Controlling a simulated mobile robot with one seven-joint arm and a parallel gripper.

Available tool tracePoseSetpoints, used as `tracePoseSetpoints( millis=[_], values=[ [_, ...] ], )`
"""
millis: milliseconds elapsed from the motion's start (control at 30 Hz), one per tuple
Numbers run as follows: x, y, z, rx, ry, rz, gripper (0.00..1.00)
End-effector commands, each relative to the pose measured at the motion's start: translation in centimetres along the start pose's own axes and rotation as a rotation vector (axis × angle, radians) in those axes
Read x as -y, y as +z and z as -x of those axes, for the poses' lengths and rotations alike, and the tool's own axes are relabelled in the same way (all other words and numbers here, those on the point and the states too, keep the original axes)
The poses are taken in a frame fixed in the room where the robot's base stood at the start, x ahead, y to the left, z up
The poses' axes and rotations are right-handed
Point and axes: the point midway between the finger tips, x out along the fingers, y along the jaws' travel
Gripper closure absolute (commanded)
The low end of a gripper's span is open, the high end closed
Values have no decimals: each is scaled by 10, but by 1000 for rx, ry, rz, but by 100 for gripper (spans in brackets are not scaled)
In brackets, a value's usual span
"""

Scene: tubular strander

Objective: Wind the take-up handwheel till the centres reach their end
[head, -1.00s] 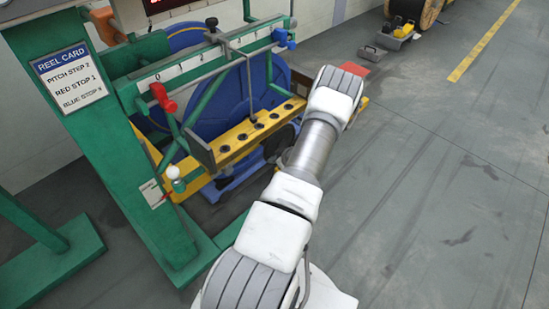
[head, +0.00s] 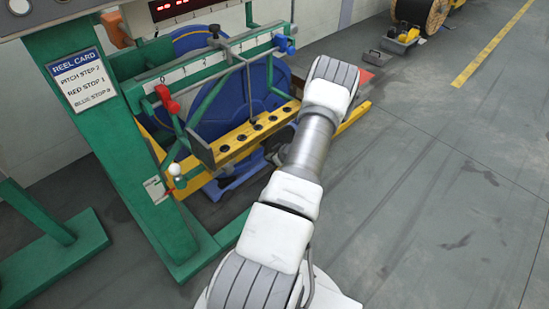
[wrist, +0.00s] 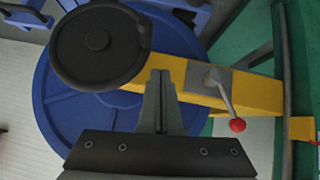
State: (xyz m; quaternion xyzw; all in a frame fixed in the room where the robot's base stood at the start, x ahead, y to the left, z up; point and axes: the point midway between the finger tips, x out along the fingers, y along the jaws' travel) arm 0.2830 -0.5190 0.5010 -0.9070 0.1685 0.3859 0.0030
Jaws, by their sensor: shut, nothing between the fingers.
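The black handwheel (wrist: 82,62) is a round dark disc with a hub, at the upper left of the wrist view, in front of the blue reel (wrist: 62,110). A small dark peg shows at its right rim. My gripper (wrist: 160,78) is shut and empty, its fingertips just below and right of the wheel's rim; I cannot tell if they touch. In the head view my arm hides the gripper and most of what lies behind it. The blue reel (head: 212,108) stands inside the green frame there. I cannot make out the centres.
A grey lever with a red knob (wrist: 237,125) sits on the yellow beam (wrist: 262,92), right of my gripper. The green frame (head: 130,150) carries a reel card (head: 82,78), a red clamp (head: 166,98) and a blue clamp (head: 284,44).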

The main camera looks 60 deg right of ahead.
Motion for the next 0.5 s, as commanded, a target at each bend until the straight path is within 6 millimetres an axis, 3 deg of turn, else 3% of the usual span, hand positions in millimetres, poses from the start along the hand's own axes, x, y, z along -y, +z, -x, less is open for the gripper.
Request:
tracePoseSetpoints(
  millis=[33, 200, 500],
  values=[
    [0, -2, 18, 4, 3, -3, 100],
    [7, -1, 55, 4, 3, -2, 100],
    [14, 2, 86, 2, 3, -2, 100]
  ],
)
